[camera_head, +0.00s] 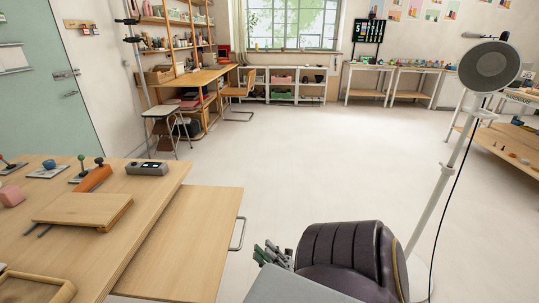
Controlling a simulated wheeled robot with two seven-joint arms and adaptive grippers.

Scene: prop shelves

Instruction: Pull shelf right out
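The pull-out shelf (192,238) is a flat light-wood board. It sticks out to the right from beneath the top of the wooden desk at the left. A bent metal handle (240,233) is on its right edge. My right gripper (268,251) shows small and grey-green at the bottom centre, to the right of the handle and apart from it in the picture. The view does not show clearly whether its fingers are open or shut. My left gripper is not in view.
The desk top (122,235) holds a wooden board (84,208), a grey control box (147,169) and several joysticks. The middle floor is clear.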

